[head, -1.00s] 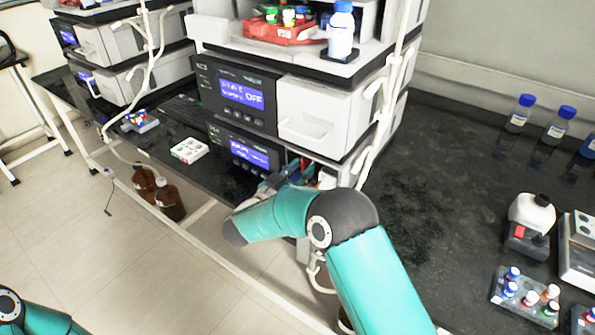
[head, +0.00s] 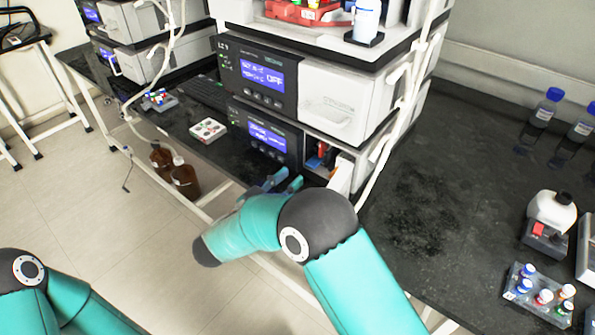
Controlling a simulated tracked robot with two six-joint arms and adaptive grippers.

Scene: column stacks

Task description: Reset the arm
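My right arm comes in from the bottom right in the head view, with its elbow bent in front of the column stacks. My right gripper (head: 283,181) shows only in part above the forearm, at the bench's front edge below the lower stack unit. Two bluish fingers stand apart with a gap between them, and I see nothing held there. The rest of the gripper is hidden behind my own arm. My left arm shows at the bottom left corner, and its gripper is outside the view.
The column stack (head: 330,105) stands behind my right arm, with an open compartment (head: 322,160) at its lower right. A white vial tray (head: 207,130) lies on the bench to the left. A vial rack (head: 538,293) and capped bottles (head: 541,118) stand at right. Brown bottles (head: 185,178) stand below the bench.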

